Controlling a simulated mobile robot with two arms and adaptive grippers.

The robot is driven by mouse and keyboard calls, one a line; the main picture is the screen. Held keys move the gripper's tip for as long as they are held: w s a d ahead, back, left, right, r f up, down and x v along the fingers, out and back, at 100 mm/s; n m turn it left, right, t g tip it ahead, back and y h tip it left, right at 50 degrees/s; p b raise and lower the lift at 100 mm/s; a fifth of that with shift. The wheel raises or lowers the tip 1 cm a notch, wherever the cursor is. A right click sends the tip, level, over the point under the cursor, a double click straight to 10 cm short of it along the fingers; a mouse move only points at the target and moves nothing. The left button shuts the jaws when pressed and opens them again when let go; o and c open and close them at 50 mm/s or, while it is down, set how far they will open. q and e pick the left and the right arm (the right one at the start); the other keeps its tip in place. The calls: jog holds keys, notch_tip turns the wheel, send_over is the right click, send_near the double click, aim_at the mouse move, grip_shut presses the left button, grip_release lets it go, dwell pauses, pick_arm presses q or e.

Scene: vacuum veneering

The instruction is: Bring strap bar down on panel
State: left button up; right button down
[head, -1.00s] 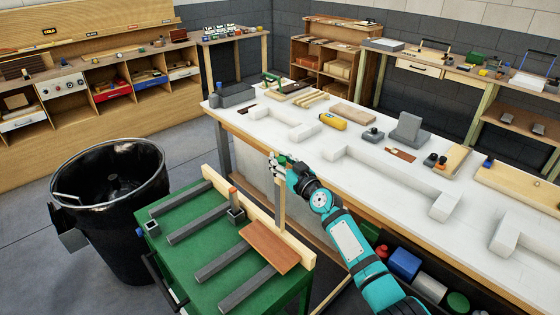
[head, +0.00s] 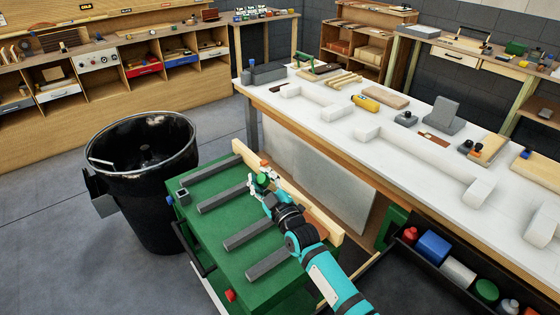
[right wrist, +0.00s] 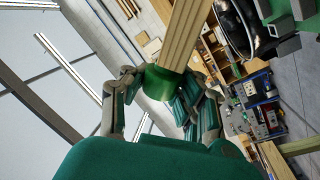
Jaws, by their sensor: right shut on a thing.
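My right gripper (head: 262,184) is low over the green cart top, near its wooden rail. In the right wrist view its fingers (right wrist: 160,98) are closed about the green end (right wrist: 160,82) of a pale wooden bar (right wrist: 182,35), which I take for the strap bar. The bar runs away from the fingers to the top of that view. In the head view only a little green shows at the fingers; most of the bar is hidden. My left gripper is not in view.
The green cart (head: 215,228) carries several grey bars and a wooden rail (head: 318,215). A black bin (head: 150,215) stands close at its left. The long white-topped bench (head: 330,128) runs behind, with blocks and a yellow tool. Open floor lies at lower left.

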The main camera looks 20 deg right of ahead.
jog(key=s+a+f+n+y+b, duration=0.1)
jog(key=a+f+n+b, duration=0.4)
jog(key=f, duration=0.5)
jog(key=s+a+f+n+y+b, duration=0.1)
jog(key=s+a+f+n+b, duration=0.2)
jog(key=a+f+b, duration=0.3)
jog(key=shift+f+n+b, duration=0.9)
jog(key=shift+f+b, duration=1.1)
jog(key=shift+f, duration=0.15)
jog(key=c, duration=1.5)
grip_release()
jog(key=o, duration=0.6)
jog(key=shift+s+d+r, duration=0.2)
jog(key=shift+s+r, duration=0.05)
jog(key=shift+r, duration=0.05)
jog(key=shift+c, duration=0.2)
jog(key=shift+w+a, duration=0.1)
jog(key=shift+w, duration=0.05)
